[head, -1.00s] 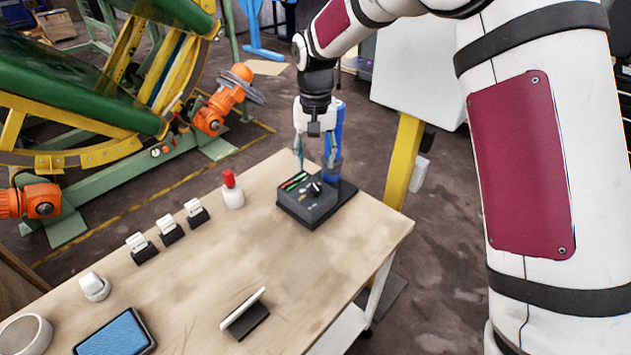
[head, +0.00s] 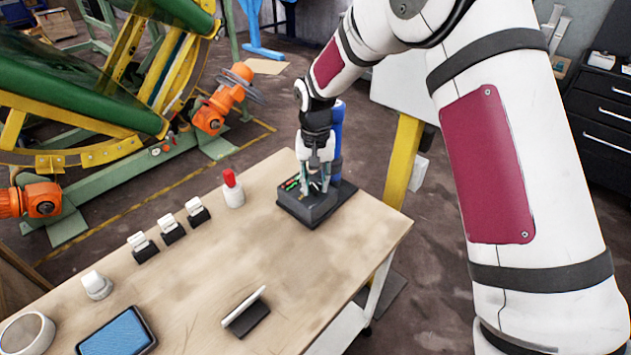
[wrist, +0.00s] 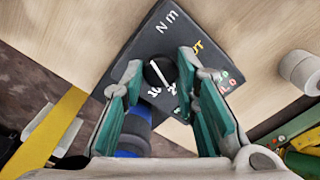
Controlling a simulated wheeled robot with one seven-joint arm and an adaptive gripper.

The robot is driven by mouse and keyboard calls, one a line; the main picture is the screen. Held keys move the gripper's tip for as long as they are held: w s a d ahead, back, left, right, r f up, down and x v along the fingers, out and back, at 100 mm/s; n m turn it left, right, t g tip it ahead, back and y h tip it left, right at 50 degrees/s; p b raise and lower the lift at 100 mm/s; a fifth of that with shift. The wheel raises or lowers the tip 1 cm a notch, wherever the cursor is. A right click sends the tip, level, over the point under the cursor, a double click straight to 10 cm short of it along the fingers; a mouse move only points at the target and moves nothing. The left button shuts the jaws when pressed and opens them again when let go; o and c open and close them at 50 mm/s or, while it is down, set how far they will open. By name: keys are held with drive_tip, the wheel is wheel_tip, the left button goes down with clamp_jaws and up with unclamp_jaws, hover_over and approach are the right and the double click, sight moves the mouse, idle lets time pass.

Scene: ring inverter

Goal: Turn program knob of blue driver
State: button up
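The blue driver (head: 337,130) stands upright at the far corner of the table, partly hidden behind my gripper. It also shows in the wrist view (wrist: 137,128), partly behind a finger. At its foot is a dark control box (head: 290,203) with a printed top (wrist: 150,42) reading "Nm" and numbers. A round black knob (wrist: 158,73) with a white pointer line sits on that top. My gripper (head: 315,190) is low over the box. In the wrist view its teal-padded fingers (wrist: 161,62) are apart, one on each side of the knob. Contact cannot be told.
A white bottle with a red cap (head: 232,190) stands left of the box. Several small black-and-white holders (head: 170,229), a tablet (head: 117,332) and a small stand (head: 245,312) are on the table. A yellow post (head: 403,160) rises behind the table. The table's middle is clear.

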clamp_jaws()
drive_tip(key=n+b, duration=0.1)
drive_tip(key=n, duration=0.2)
drive_tip(key=shift+n, duration=0.3)
drive_tip(key=shift+n+b, duration=0.6)
drive_tip(key=shift+n, duration=1.4)
drive_tip(key=o, duration=0.7)
unclamp_jaws()
drive_tip(key=shift+o, duration=0.2)
